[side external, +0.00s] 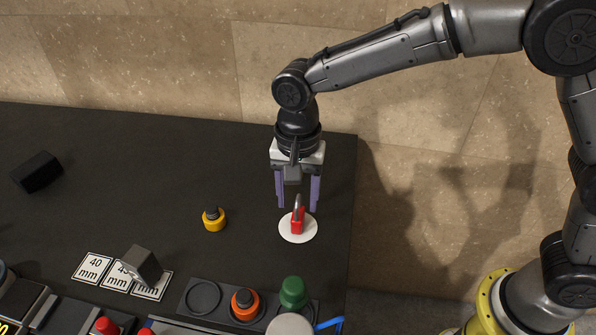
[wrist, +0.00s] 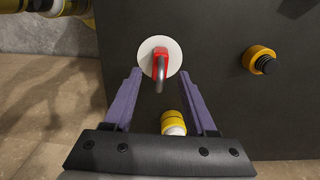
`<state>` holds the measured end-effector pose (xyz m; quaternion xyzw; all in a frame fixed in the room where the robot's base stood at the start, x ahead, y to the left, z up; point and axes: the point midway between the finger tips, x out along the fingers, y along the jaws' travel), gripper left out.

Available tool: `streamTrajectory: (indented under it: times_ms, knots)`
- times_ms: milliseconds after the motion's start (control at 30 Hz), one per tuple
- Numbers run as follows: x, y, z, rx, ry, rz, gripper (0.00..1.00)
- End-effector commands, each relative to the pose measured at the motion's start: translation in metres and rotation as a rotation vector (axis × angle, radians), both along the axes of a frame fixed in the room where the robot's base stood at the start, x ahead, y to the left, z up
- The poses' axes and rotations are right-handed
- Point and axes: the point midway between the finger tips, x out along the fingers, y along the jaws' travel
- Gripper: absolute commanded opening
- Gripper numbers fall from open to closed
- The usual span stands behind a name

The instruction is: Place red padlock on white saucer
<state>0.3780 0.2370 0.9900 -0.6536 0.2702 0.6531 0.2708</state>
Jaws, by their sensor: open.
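The red padlock (side external: 297,222) stands upright on the white saucer (side external: 285,231) near the table's right edge, its grey shackle pointing up. In the wrist view the padlock (wrist: 160,64) sits within the white saucer (wrist: 149,45), beyond the fingertips. My gripper (side external: 297,208) is open, with its purple fingers above and just behind the padlock in the side view. In the wrist view my gripper (wrist: 163,88) has its two fingers wide apart, with nothing held between them.
A yellow-ringed part (side external: 214,219) stands left of the saucer. A grey block (side external: 141,265) lies on number cards. A black block (side external: 37,172) lies far left. An orange knob (side external: 245,304) and green knob (side external: 292,292) stand at the front.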

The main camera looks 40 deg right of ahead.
Motion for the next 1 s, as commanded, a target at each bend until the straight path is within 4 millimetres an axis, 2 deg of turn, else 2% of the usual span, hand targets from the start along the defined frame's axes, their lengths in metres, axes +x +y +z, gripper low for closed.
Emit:
streamTrajectory:
  times_ms: [100, 333, 500, 767, 867, 967, 1000]
  knots:
    - [0.001, 0.001, 0.027, 0.003, -0.004, 0.0, 0.57]
    - [0.0, 0.0, 0.063, 0.001, -0.001, 0.0, 0.57]
    - [0.0, 0.0, 0.074, 0.0, 0.0, 0.0, 0.57]
    - [-0.001, -0.003, 0.078, 0.001, -0.003, 0.004, 0.57]
    - [-0.005, -0.018, 0.088, 0.012, -0.022, 0.031, 0.57]
    - [-0.017, -0.05, 0.107, 0.03, -0.067, 0.097, 0.57]
    - [-0.025, -0.067, 0.115, 0.036, -0.09, 0.134, 0.57]
